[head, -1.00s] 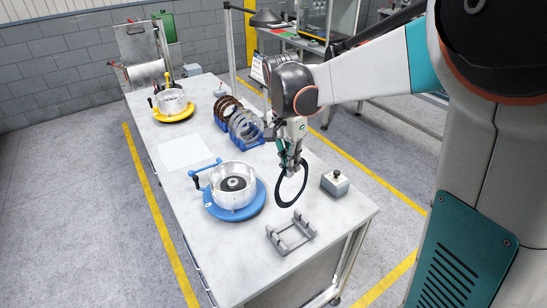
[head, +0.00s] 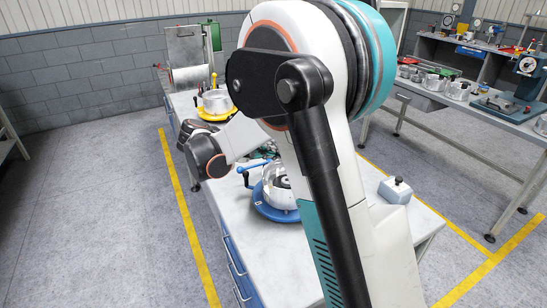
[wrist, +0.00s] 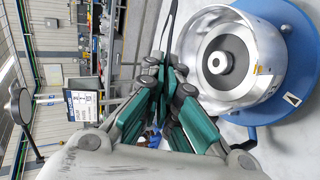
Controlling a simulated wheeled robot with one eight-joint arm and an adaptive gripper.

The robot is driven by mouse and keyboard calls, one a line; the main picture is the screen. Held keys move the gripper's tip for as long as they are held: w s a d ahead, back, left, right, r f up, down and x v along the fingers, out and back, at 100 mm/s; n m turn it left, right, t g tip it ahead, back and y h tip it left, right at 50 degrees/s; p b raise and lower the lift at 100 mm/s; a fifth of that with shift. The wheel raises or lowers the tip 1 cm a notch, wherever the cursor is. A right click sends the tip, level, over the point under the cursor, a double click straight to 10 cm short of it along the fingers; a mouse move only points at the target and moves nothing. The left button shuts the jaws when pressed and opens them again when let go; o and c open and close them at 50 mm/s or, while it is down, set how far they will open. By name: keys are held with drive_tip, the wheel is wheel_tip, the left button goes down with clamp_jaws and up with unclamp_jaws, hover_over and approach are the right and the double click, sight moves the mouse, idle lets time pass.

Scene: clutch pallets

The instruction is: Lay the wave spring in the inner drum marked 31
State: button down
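In the wrist view my gripper (wrist: 164,68) is shut on a thin dark ring, the wave spring (wrist: 170,30), seen nearly edge-on and running out of the top of the picture. To its right is a silver drum (wrist: 262,82) with a dark inner ring and hub, on a blue round pallet (wrist: 303,45). The spring is apart from the drum, beside it. A small label on the pallet is not readable as 31. In the head view my arm hides the gripper and spring; the drum (head: 272,194) on its blue pallet (head: 268,211) is partly covered.
A second silver drum (head: 213,101) on a yellow pallet stands at the bench's far end. A grey box with a black knob (head: 394,191) sits right of the blue pallet. A bench with parts (head: 450,98) stands across the aisle at right.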

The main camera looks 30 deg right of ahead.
drive_tip(key=shift+d+f+b, duration=0.1)
drive_tip(key=shift+f+b, duration=2.5)
drive_tip(key=shift+f, duration=1.35)
drive_tip(key=c, duration=1.7)
unclamp_jaws()
drive_tip(key=shift+f+b, duration=0.4)
drive_tip(key=shift+f, duration=0.2)
drive_tip(key=a+r+p, duration=0.2)
drive_tip(key=r, duration=0.2)
drive_tip(key=a+r+p, duration=0.5)
drive_tip(key=r, duration=0.2)
drive_tip(key=shift+a+r, duration=0.2)
drive_tip(key=shift+r, duration=0.15)
drive_tip(key=shift+s, duration=0.1)
